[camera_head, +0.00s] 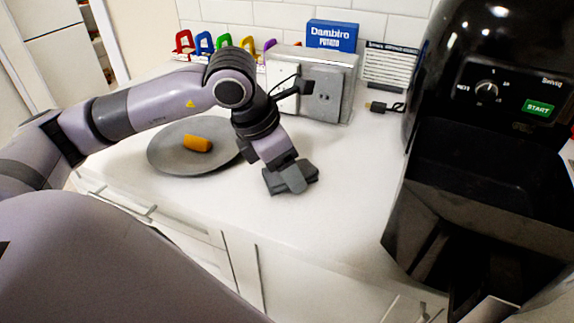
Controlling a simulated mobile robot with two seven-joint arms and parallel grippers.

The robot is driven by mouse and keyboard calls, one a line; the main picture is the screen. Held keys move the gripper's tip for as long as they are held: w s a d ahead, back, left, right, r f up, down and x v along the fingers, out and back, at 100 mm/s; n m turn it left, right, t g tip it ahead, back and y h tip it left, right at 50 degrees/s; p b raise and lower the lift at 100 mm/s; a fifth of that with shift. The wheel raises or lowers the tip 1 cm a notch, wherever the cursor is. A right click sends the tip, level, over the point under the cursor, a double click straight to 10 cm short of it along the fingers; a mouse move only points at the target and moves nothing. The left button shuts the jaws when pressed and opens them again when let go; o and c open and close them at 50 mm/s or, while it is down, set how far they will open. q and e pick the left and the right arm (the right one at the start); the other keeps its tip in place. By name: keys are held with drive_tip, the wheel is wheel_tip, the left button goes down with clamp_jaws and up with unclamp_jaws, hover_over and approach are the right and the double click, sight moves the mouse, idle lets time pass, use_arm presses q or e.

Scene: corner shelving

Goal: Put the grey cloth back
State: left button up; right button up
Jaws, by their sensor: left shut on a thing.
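My left gripper (290,182) reaches in from the left and points down over the white counter, to the right of the grey plate. It is shut on a small, dark grey, folded-looking piece, which I take to be the grey cloth (309,171). The cloth sticks out on both sides of the fingers, close to the counter top. I cannot tell whether it touches the counter. My right gripper is not in view.
A round grey plate (172,158) holds an orange-yellow item (197,144). A black air fryer (490,110) with an open drawer fills the right. The counter (350,165) between is clear.

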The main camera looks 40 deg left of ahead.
use_arm(q)
drive_tip(key=o, duration=0.9)
drive_tip(key=shift+f, duration=0.1)
drive_tip(key=shift+r, duration=0.35)
drive_tip(key=v, duration=1.1)
drive_tip(key=shift+s+a+r+p, duration=0.1)
drive_tip(key=shift+s+r+p, duration=0.05)
drive_tip(key=shift+r+p, duration=0.2)
